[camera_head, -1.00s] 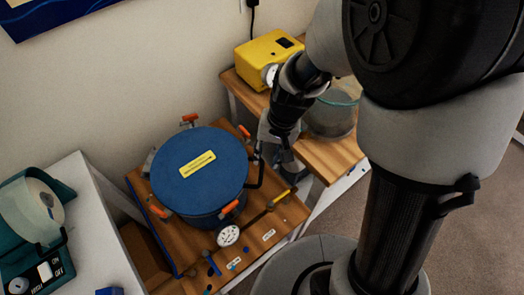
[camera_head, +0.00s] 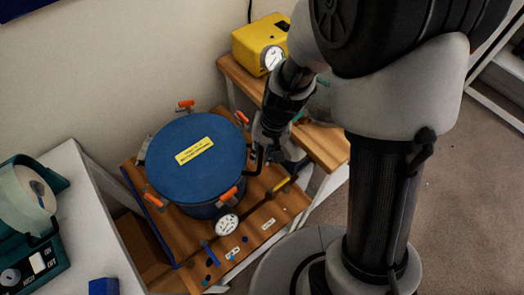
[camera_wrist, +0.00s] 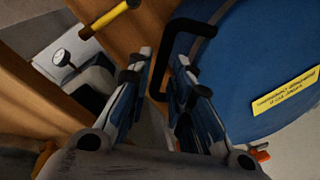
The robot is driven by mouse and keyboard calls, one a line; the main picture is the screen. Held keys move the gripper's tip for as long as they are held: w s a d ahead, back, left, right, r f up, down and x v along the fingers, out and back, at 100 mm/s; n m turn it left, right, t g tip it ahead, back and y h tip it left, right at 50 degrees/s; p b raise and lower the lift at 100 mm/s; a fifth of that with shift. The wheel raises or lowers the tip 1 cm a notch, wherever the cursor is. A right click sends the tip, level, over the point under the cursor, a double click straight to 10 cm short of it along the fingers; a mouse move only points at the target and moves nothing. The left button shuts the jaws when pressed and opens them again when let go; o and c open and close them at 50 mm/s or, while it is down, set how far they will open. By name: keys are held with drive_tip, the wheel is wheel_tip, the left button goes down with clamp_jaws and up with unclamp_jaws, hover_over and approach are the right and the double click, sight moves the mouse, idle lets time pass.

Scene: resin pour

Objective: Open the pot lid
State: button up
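The pot (camera_head: 203,208) stands on a wooden shelf and has a round blue lid (camera_head: 180,178) with a yellow label. The lid is on the pot, with orange-tipped clamps around its rim. A black handle (camera_head: 258,163) juts from its right side. My gripper (camera_head: 270,146) is at this handle, partly hidden by my arm in the head view. In the wrist view my gripper (camera_wrist: 163,82) is open, its two fingers apart. The black handle (camera_wrist: 160,68) shows between them and passes behind the right finger; I cannot tell whether they touch. The lid (camera_wrist: 255,65) fills the right.
A yellow box with a dial (camera_head: 262,45) stands on the wooden bench behind. A white table (camera_head: 75,215) with a teal machine (camera_head: 25,262) is at left.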

clamp_jaws()
drive_tip(key=shift+r, duration=0.1)
idle(0.4)
